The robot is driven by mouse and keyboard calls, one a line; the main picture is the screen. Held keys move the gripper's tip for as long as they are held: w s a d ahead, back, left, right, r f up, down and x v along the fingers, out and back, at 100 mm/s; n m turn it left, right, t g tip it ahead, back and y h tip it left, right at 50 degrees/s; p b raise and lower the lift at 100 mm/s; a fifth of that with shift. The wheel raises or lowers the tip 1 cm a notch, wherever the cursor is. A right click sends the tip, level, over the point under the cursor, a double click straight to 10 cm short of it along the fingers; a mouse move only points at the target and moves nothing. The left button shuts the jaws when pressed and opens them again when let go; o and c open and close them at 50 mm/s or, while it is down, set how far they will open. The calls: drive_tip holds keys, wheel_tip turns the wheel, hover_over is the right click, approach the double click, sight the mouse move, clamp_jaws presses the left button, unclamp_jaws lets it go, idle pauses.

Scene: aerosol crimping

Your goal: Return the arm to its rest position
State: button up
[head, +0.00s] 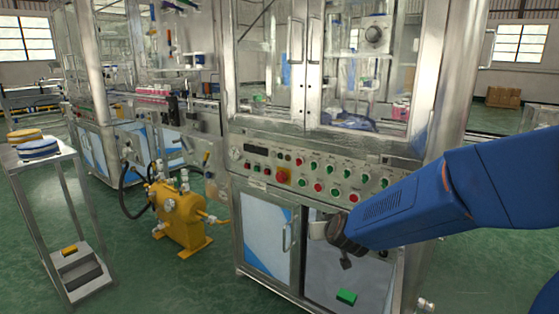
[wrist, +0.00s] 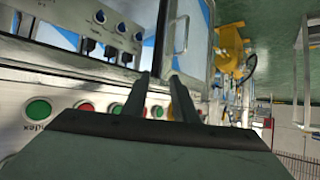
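My blue arm (head: 400,208) reaches in from the right in the head view, in front of the machine's control panel (head: 315,178). My gripper (head: 346,262) is low in front of the panel's lower edge, and its fingers are hard to make out there. In the wrist view, the two dark fingers of my gripper (wrist: 160,78) stand apart with nothing between them. Whether the gripper touches the machine cannot be told.
The steel machine has glass doors (head: 298,60) above and a lower cabinet door (head: 267,238). A green block (head: 346,297) shows low at the cabinet. A yellow pump (head: 183,218) and a stand (head: 38,160) with discs are to the left. Green floor (head: 130,270) lies open between them.

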drive_tip(key=s+d+r+g, duration=0.1)
drive_tip(key=s+d, duration=0.4)
drive_tip(key=s, duration=0.7)
drive_tip(key=s+d+r+g+h, duration=0.1)
drive_tip(key=s+d+g, duration=0.2)
drive_tip(key=s, duration=1)
drive_tip(key=s+d+r+m+g, duration=0.1)
drive_tip(key=s+d+g, duration=0.1)
drive_tip(key=s+d, duration=0.5)
drive_tip(key=s, duration=0.5)
drive_tip(key=shift+s+d+r+g, duration=0.15)
drive_tip(key=shift+s+d+g, duration=0.15)
drive_tip(key=shift+s+g, duration=0.1)
